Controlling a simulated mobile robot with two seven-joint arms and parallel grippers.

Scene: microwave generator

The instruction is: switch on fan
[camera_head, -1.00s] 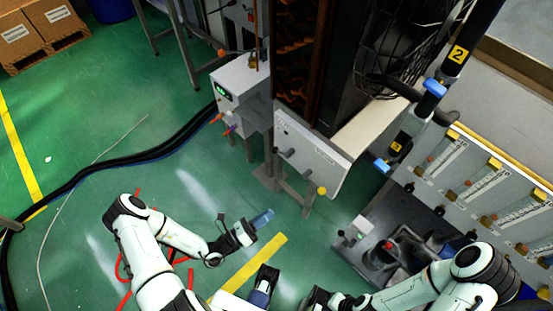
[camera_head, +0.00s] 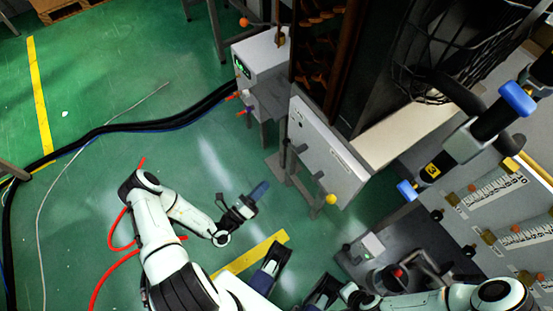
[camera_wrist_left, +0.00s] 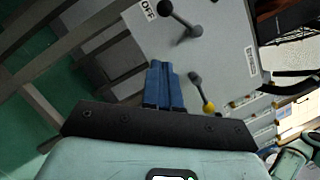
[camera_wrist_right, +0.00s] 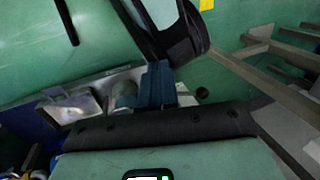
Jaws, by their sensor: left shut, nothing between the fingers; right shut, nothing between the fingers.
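A light grey panel (camera_head: 312,140) stands at the lower front of the dark cabinet, with a dark-knobbed lever (camera_head: 300,148) and a yellow knob (camera_head: 331,199) below it. The left wrist view shows the panel close up, with an OFF label (camera_wrist_left: 148,9), an upper dark lever (camera_wrist_left: 180,18) and a lower dark-knobbed lever (camera_wrist_left: 196,80) beside a yellow knob (camera_wrist_left: 208,107). My left gripper (camera_head: 259,191) is shut and empty, left of the panel and apart from it; its blue fingers (camera_wrist_left: 163,85) point toward the panel. My right gripper (camera_wrist_right: 158,84) is shut and empty. No fan can be clearly made out.
A grey control box (camera_head: 260,60) stands left of the cabinet. A wire cage (camera_head: 435,60) and a gauge panel (camera_head: 490,195) are at right. Black hoses (camera_head: 130,127) and red hoses (camera_head: 112,265) cross the green floor.

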